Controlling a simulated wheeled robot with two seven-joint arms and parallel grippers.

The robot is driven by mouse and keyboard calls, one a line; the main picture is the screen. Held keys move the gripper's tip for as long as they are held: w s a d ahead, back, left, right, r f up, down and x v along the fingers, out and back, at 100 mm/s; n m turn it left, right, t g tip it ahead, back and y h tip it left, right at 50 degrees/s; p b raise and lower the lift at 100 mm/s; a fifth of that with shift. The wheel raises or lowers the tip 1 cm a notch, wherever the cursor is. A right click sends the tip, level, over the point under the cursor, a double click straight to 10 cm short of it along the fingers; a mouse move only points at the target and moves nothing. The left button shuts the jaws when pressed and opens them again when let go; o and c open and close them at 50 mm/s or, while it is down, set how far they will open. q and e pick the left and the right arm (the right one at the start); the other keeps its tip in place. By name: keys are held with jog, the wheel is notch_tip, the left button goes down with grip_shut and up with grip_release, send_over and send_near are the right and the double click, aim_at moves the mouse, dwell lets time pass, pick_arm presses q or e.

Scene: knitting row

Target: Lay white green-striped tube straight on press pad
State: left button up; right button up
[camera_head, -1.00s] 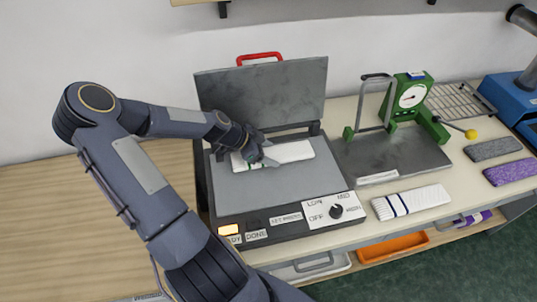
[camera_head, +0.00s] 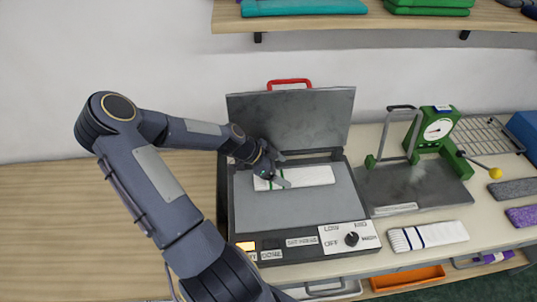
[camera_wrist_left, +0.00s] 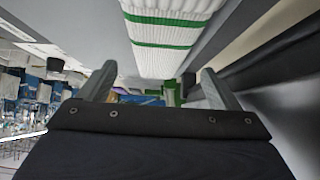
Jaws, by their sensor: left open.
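The white green-striped tube (camera_head: 305,177) lies flat on the grey press pad (camera_head: 290,210), toward its back and roughly parallel to the back edge. Its green-striped end is at the left, partly hidden by my left gripper (camera_head: 278,174). The left wrist view also shows the white knit with green stripes (camera_wrist_left: 168,35) close to the open fingers (camera_wrist_left: 153,90). My left gripper is open at the tube's left end, holding nothing that I can see. I cannot tell whether a finger touches the tube. My right gripper is in neither view.
The press lid (camera_head: 295,120) with a red handle (camera_head: 289,83) stands raised behind the pad. A control panel (camera_head: 348,238) runs along the front. To the right are a green dial gauge stand (camera_head: 436,132) and a white blue-striped tube (camera_head: 428,236). A shelf (camera_head: 370,22) hangs above.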

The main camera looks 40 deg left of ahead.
pick_arm(q)
jog(key=v, duration=0.7)
jog(key=shift+s+d+r, duration=0.1)
jog(key=shift+d+r, duration=0.1)
jog(key=shift+r, duration=0.05)
jog(key=s+d+r+n+g+y, duration=0.25)
jog(key=d+r+g, duration=0.25)
jog(key=d, duration=0.7)
jog(key=s+d+r+n+t, duration=0.3)
jog(key=s+d+r+n, duration=0.4)
jog(key=s, duration=0.5)
notch_tip(320, 180, up, 3)
jog(key=shift+d+f+t+h, duration=0.15)
jog(key=shift+d+t+h, duration=0.2)
jog(key=shift+d, duration=0.85)
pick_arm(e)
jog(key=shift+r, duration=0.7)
